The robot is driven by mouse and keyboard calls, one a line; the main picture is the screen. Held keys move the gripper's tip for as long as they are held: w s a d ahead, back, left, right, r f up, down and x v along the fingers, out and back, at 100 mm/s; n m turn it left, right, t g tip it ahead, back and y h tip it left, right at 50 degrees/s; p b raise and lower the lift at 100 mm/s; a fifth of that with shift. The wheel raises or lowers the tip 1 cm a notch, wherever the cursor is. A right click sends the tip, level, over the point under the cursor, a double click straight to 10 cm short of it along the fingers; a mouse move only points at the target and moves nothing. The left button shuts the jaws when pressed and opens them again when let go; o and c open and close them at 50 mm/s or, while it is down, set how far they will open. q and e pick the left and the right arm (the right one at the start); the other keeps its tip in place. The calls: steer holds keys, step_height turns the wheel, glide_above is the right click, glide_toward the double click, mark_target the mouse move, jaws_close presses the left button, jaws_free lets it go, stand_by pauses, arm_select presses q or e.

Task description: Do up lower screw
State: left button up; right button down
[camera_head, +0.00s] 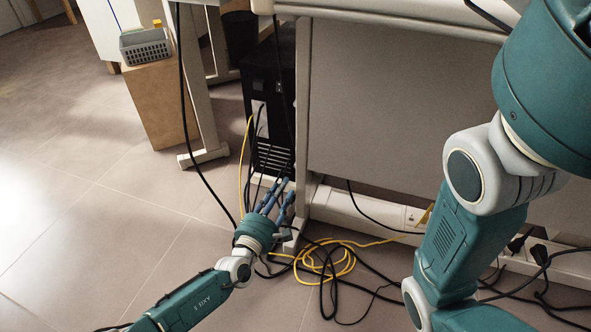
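A black computer tower (277,92) stands under the desk with its rear side showing. Cables run into a pale connector panel (259,114) on it. A screw is too small to make out in this view. My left gripper (281,185) reaches in from the lower left, its blue-grey fingers pointing up at the tower's lower end. The fingers overlap in the view, so I cannot tell whether they touch anything or are closed. My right arm fills the right side, and its gripper is out of view below.
A yellow cable (343,262) lies coiled among black cables on the tiled floor (130,235). A grey desk panel (400,110) stands right of the tower. A power outlet (414,217) is in the low white rail. A grey basket (145,47) sits on a wooden box (160,105) at upper left.

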arm_select(q)
steer(key=b+x, duration=0.5)
steer(key=x, duration=0.4)
steer(key=shift+w+d, duration=0.1)
steer(key=shift+c, duration=0.2)
